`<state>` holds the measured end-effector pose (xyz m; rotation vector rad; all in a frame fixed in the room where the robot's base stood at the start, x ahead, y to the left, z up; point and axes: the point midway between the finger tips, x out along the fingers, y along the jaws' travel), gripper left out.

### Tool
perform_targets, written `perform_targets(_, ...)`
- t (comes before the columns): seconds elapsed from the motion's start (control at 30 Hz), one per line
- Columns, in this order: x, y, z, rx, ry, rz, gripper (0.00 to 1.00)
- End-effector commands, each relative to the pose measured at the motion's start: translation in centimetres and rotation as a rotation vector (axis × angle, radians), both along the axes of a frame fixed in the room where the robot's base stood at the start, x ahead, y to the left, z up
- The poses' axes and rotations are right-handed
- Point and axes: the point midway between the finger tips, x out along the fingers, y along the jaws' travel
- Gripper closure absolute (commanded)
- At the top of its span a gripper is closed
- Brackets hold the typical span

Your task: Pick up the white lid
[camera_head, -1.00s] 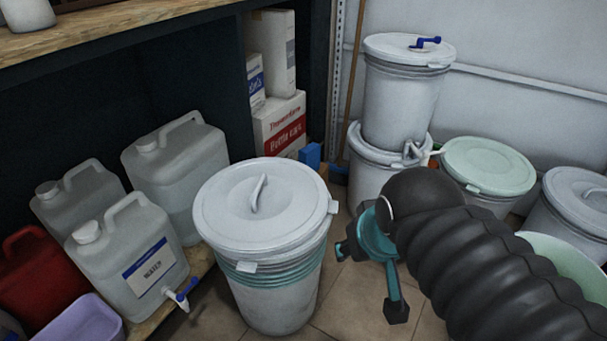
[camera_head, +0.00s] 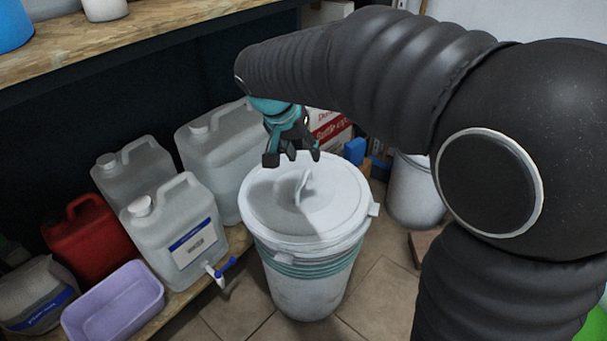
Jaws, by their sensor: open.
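The white lid (camera_head: 326,212) lies on top of a white drum (camera_head: 306,287) with greenish ribbed bands under its rim. A raised white handle (camera_head: 303,188) stands in the lid's middle. My gripper (camera_head: 292,158) is teal with dark fingertips. It is open and empty, pointing down over the far part of the lid, a little behind and left of the handle. It appears above the lid; I cannot tell the exact gap. My arm hides what is behind it at the upper right.
Clear jugs (camera_head: 180,232) and a red jug (camera_head: 89,239) stand left of the drum, with a purple tub (camera_head: 113,302) in front. A wooden shelf (camera_head: 150,32) runs above. Another white drum (camera_head: 413,192) stands behind right. Tiled floor is free in front.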

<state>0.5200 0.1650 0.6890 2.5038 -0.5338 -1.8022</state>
Motion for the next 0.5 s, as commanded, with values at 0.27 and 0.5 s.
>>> perform_targets(0.27,2.3,4.3,-1.3,-0.044,-0.025,-0.034,0.57)
perform_targets(0.5,3.2,3.4,-4.4,-0.048,-0.025,-0.04,0.57)
